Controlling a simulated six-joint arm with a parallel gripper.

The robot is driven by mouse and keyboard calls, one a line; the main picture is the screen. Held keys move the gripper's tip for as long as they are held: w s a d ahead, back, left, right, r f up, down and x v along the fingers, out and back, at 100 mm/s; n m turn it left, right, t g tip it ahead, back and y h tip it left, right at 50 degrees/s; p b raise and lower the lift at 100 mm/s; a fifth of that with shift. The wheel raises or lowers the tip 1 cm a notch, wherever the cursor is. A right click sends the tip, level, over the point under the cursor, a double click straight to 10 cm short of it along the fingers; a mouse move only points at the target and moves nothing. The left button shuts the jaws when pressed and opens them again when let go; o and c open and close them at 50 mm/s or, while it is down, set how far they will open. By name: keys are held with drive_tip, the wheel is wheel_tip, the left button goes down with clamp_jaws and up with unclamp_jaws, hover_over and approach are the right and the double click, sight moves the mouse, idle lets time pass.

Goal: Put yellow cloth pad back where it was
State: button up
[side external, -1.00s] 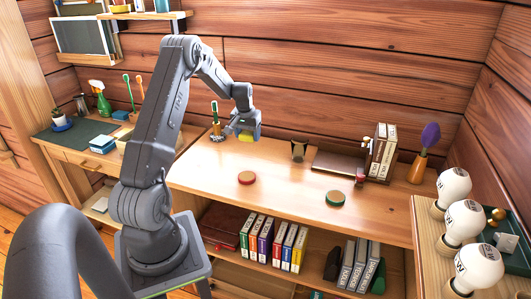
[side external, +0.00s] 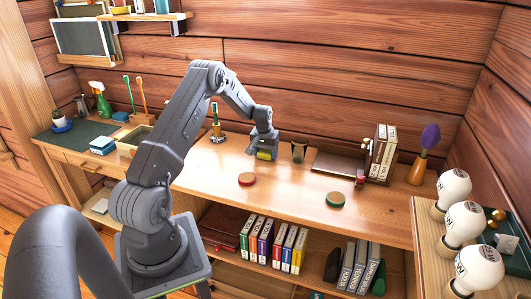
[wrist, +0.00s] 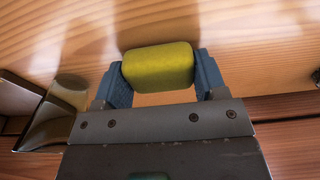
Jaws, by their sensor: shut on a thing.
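The yellow cloth pad (wrist: 158,67) is a small rounded block, held between the two blue fingers of my gripper (wrist: 160,78) in the wrist view. In the side view the pad (side external: 265,155) shows at the lower end of my gripper (side external: 264,150), low over the wooden desk top (side external: 220,175). I cannot tell whether the pad touches the desk.
A dark cup (side external: 299,151) stands close to the right of my gripper. A holder with a brush (side external: 217,135) stands to its left. A dark tray (side external: 338,165), white books (side external: 382,152) and a vase (side external: 417,171) are at the right. The desk's front middle is mostly clear.

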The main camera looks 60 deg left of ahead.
drive_tip(key=shift+f, duration=0.15)
drive_tip(key=o, duration=0.9)
